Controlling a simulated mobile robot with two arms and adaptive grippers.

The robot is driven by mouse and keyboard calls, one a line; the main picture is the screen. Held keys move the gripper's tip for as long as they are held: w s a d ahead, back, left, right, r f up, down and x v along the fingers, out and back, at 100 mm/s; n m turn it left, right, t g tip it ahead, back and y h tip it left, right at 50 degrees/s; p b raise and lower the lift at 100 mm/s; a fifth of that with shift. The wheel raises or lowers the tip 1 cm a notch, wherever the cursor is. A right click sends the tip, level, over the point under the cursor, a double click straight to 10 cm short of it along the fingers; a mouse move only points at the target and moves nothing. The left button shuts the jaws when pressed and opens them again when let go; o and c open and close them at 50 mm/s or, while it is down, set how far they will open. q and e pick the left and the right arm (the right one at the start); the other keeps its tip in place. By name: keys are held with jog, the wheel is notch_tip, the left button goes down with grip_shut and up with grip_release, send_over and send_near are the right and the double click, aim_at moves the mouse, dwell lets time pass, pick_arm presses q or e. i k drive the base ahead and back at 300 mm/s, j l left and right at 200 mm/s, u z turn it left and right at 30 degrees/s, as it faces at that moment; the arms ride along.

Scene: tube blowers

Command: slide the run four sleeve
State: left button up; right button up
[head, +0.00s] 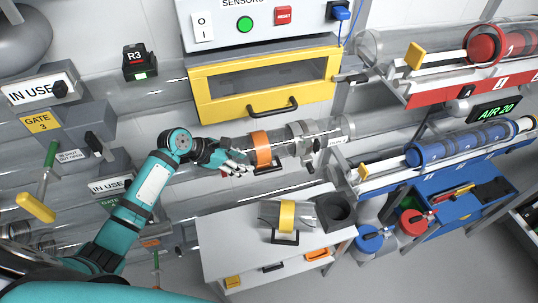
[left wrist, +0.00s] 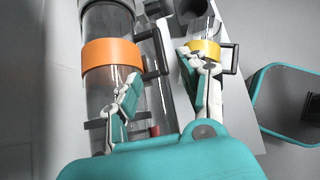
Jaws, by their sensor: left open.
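A clear tube section with an orange band (head: 261,148) lies on the pipe run at the middle of the head view; I read no run number on it. Its black handle (head: 268,168) points down. In the left wrist view the orange band (left wrist: 112,53) and its handle (left wrist: 152,55) are at the left. My left gripper (head: 238,168) is open, just left of the band. In the left wrist view its spread fingers (left wrist: 160,70) lie below the handle, one over the tube; contact is unclear. My right gripper is not in view.
A yellow-framed box (head: 205,100) hangs above the tube. Lever gates with IN USE signs (head: 40,88) are at left. Red and blue stations are at right.

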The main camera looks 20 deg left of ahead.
aim_at(302, 132)
jog(key=i+l, duration=0.1)
jog(key=l, duration=0.5)
jog(key=i+l, duration=0.1)
jog(key=l, duration=0.5)
jog(key=l+u, duration=0.1)
jog(key=l, duration=0.5)
jog(key=i, duration=0.05)
